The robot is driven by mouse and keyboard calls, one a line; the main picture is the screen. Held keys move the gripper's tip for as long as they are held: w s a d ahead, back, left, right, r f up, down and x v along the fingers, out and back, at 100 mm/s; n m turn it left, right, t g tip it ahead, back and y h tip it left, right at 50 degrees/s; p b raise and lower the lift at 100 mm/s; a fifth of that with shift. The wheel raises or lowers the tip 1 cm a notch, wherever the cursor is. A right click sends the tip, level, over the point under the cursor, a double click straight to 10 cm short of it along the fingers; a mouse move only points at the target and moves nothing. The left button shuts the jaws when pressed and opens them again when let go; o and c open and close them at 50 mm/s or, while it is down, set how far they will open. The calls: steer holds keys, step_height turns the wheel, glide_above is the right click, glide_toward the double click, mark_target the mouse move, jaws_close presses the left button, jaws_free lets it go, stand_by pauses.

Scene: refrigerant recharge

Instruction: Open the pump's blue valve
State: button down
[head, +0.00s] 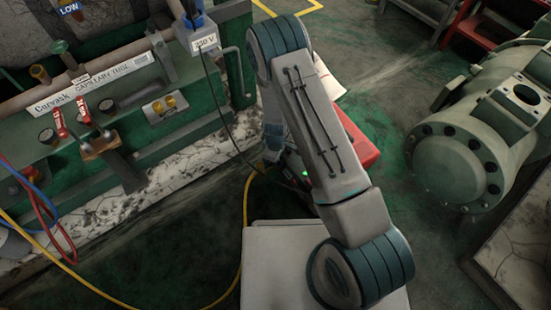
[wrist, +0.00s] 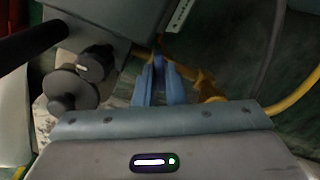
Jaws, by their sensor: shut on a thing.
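In the wrist view my gripper (wrist: 158,68) reaches forward with its two pale blue fingers close together. Between the fingertips is a small deeper blue piece, which looks like the pump's blue valve (wrist: 158,63); the fingers cover most of it. The grey body of what looks like the pump (wrist: 112,18) is just beyond and to the left, with dark round knobs (wrist: 70,88) on its side. A yellow hose (wrist: 292,98) with a brass-coloured fitting (wrist: 207,88) lies right of the fingers.
In the head view a green rack with a capillary rig (head: 90,80) stands at the left, with red and blue hoses (head: 45,215). A red case (head: 358,140) lies behind my arm. A large green compressor (head: 470,150) is at the right. Floor between them is open.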

steer(key=shift+w+n+b, duration=0.1)
steer(key=shift+n+b, duration=0.2)
steer(key=shift+n, duration=1.1)
steer(key=shift+n, duration=1.5)
steer(key=n, duration=0.2)
steer(key=shift+n+b, duration=0.3)
steer(key=shift+b, duration=0.05)
steer(key=c, duration=1.4)
jaws_free()
